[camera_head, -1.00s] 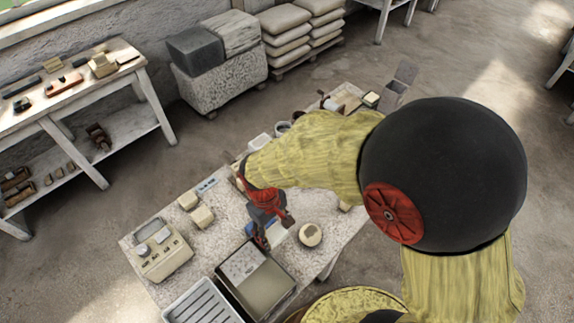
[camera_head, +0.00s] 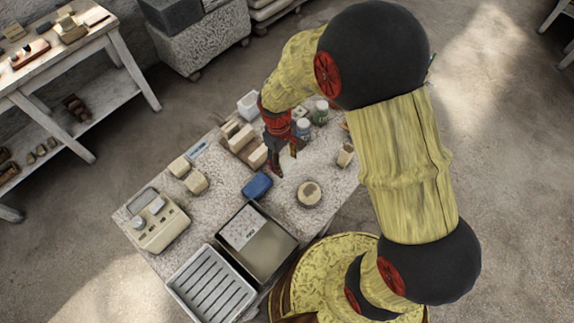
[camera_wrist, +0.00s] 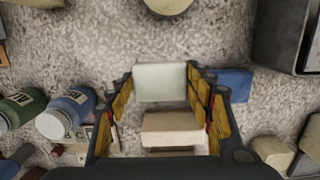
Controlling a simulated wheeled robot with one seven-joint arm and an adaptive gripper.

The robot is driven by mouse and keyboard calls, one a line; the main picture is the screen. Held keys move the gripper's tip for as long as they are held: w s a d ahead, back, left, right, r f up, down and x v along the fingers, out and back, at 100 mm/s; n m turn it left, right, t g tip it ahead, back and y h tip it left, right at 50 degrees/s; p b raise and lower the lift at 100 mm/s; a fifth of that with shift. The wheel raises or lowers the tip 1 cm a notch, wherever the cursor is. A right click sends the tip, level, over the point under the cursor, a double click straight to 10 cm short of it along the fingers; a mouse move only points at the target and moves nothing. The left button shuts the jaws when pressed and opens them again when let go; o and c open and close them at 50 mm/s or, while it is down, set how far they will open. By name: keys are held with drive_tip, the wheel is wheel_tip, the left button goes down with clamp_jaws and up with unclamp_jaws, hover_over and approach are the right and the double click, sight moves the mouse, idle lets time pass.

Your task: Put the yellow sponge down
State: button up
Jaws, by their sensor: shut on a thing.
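My gripper (camera_head: 284,163) is over the middle of the worktable, fingers pointing down. In the wrist view, my gripper (camera_wrist: 160,85) is shut on a pale, off-white block (camera_wrist: 160,80) held between the fingertips; this appears to be the sponge, though it does not look clearly yellow here. In the head view the fingers mostly hide it. I cannot tell exactly how high it is above the speckled tabletop (camera_head: 222,208). A blue block (camera_head: 257,186) lies on the table close by, beside the right finger in the wrist view (camera_wrist: 236,84).
Beige blocks (camera_head: 257,156) sit behind the gripper. A round pale piece (camera_head: 310,194) lies to its right. Labelled jars (camera_head: 303,127) stand at the back. A metal bin (camera_head: 262,255), a ribbed tray (camera_head: 212,285) and a scale (camera_head: 158,232) occupy the front and left.

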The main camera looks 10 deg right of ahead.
sight(287, 165)
drive_tip(key=shift+w+d+f, duration=0.4)
drive_tip(key=shift+w+f, duration=0.05)
drive_tip(key=shift+f, duration=0.25)
drive_tip(key=shift+w+f+b, duration=0.1)
drive_tip(key=shift+f+b, duration=0.6)
drive_tip(key=shift+f, duration=0.9)
drive_tip(key=shift+f, duration=0.1)
drive_tip(key=o, duration=0.9)
drive_tip(key=shift+o, duration=0.5)
